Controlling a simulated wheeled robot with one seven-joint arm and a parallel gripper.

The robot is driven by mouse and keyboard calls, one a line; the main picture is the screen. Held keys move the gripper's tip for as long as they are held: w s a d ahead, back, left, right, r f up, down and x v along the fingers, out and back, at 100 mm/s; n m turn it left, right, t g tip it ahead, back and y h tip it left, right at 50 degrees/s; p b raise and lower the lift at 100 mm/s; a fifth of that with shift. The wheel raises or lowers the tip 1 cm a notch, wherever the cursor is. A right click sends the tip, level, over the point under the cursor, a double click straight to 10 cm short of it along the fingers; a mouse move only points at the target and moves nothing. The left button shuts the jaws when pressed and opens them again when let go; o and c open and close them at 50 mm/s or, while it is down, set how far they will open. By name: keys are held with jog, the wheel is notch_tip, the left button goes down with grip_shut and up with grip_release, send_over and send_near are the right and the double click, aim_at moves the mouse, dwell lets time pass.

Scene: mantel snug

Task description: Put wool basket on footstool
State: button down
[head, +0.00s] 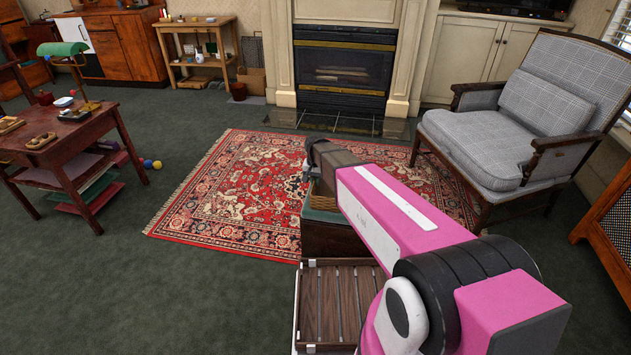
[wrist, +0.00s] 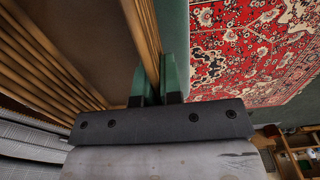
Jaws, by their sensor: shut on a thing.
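The wool basket (head: 322,188) is a brown wicker basket, mostly hidden behind my arm in the head view. Its ribbed side and rim fill the upper left of the wrist view (wrist: 60,55). My gripper (wrist: 160,78) has green fingertips shut on the basket's wall, one on each side of it. The footstool (head: 328,240) is a dark brown block with a green top, directly under the basket in the head view. I cannot tell whether the basket touches the top. The wool is not visible.
A patterned red rug (head: 240,190) lies around the footstool. A grey checked armchair (head: 500,140) stands to the right. A dark red side table (head: 75,150) stands at the left, with coloured balls by it. The fireplace (head: 343,75) is behind; green carpet at left is open.

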jog(key=c, duration=1.3)
grip_release()
notch_tip(320, 180, up, 12)
jog(key=shift+f, duration=0.1)
jog(key=s+d+f, duration=0.1)
jog(key=s+d, duration=0.5)
jog(key=s+d+f+n, duration=0.1)
jog(key=s+d, duration=0.6)
jog(key=s+d+f+n, duration=0.1)
jog(key=s+d+f, duration=0.1)
jog(key=s+d, duration=0.4)
jog(key=shift+s+d, duration=0.15)
jog(key=shift+s, duration=0.4)
